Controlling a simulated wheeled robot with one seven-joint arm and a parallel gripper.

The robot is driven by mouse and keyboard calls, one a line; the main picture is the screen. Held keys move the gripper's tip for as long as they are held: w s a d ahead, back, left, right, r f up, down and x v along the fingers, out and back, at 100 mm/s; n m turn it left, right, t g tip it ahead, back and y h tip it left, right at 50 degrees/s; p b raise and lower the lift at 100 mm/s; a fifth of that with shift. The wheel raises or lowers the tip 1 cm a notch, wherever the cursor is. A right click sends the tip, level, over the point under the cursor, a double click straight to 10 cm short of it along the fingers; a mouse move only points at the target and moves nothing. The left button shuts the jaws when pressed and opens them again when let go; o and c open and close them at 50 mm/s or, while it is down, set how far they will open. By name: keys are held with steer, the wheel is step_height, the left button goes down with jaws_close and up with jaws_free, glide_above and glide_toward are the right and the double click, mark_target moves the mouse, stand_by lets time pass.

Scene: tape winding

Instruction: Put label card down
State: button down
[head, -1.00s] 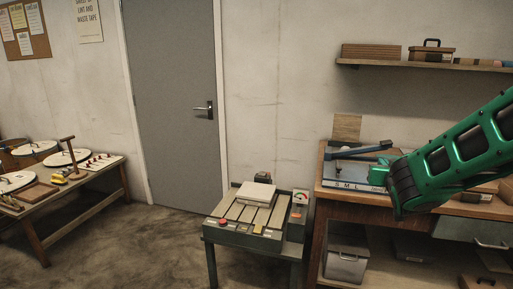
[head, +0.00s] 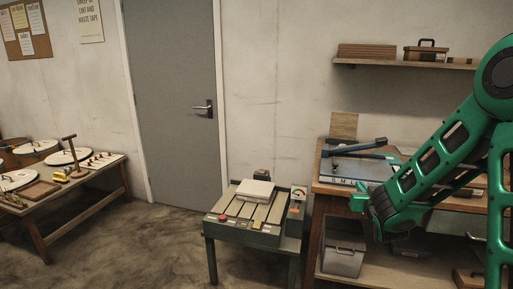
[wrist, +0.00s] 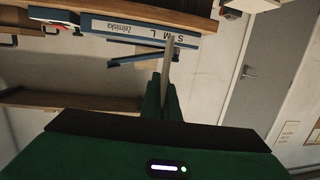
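In the wrist view a thin pale card (wrist: 170,62), seen nearly edge-on, stands out from between the green fingers of my gripper (wrist: 167,97). I take it to be the label card. The fingers are closed on it. In the head view my gripper (head: 359,203) is in front of the workbench's left front part, and the card cannot be made out there. A blue-edged board with the letters S M L (head: 342,181) lies on the workbench. Its lettered edge also shows in the wrist view (wrist: 140,31), behind the card.
The wooden workbench (head: 331,203) carries a blue-handled lever (head: 352,147). A small machine table (head: 225,233) with slats and a pale block stands left of it. A grey bin (head: 343,261) sits under the bench. Floor between the tables is clear.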

steer(key=a+f+y, duration=0.1)
steer(key=a+f, duration=0.2)
steer(key=f, duration=0.6)
steer(key=s+a+f+n+y, duration=0.1)
steer(key=a+f, duration=0.2)
steer(key=f, duration=0.7)
steer(key=shift+s+a+f+n, duration=0.2)
steer(key=shift+a+n, duration=0.05)
steer(key=shift+n, duration=0.05)
steer(key=s+r, duration=0.1)
steer(key=s, duration=0.2)
steer(key=s+r, duration=0.1)
steer(key=s, duration=0.1)
steer(key=shift+s+d+r, duration=0.1)
steer(key=shift+s+r, duration=0.1)
steer(key=shift+r, duration=0.1)
